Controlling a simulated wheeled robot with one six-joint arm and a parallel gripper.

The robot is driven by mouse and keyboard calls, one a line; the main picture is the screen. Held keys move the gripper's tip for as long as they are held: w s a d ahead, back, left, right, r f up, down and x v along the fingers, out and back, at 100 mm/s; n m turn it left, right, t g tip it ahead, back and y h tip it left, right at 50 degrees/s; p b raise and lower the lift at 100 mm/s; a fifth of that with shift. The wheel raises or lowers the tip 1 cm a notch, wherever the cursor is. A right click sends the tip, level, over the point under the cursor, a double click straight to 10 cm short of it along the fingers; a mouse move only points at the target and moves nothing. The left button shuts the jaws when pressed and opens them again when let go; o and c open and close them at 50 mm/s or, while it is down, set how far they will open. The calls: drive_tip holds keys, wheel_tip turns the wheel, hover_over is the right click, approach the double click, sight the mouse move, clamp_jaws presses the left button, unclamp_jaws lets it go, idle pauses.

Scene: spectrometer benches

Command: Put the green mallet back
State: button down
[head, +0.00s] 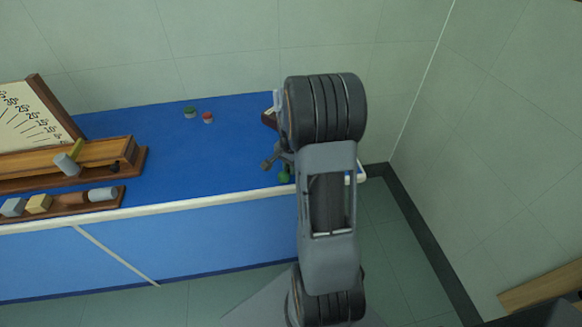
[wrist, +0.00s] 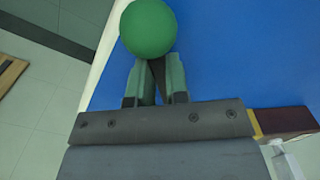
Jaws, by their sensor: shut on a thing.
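The green mallet (wrist: 148,28) shows in the wrist view as a round green head, with a dark handle between my fingers. My gripper (wrist: 156,70) is shut on that handle, and the head sits just beyond the fingertips. The blue bench top lies below, with its pale edge close on the left. In the head view my arm hides most of the gripper, and a small green part of the mallet (head: 285,176) shows by the bench's front edge near the right end. I cannot tell whether the mallet touches the bench.
A brown block (head: 269,119) stands at the bench's right end, partly behind my arm. A green disc (head: 190,112) and a red disc (head: 208,117) lie toward the back. A wooden stand (head: 105,157) with a scale board (head: 28,115) and a tray of blocks (head: 75,210) fill the left.

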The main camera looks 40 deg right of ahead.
drive_tip(key=shift+f, duration=0.15)
drive_tip(key=c, duration=1.6)
unclamp_jaws()
drive_tip(key=shift+f, duration=0.1)
drive_tip(key=o, duration=0.5)
wheel_tip(320, 180, up, 11)
drive_tip(key=s+a+r+n+t, duration=0.2)
drive_tip(key=s+a+n, duration=0.4)
drive_tip(key=a, duration=0.3)
drive_tip(key=s+a+r+n+t, duration=0.1)
drive_tip(key=s+a+r+n, duration=0.1)
drive_tip(key=s+a+n, duration=0.4)
drive_tip(key=a+n, duration=0.2)
drive_tip(key=a, duration=0.2)
drive_tip(key=shift+a+r+t, duration=0.2)
drive_tip(key=shift+t, duration=0.2)
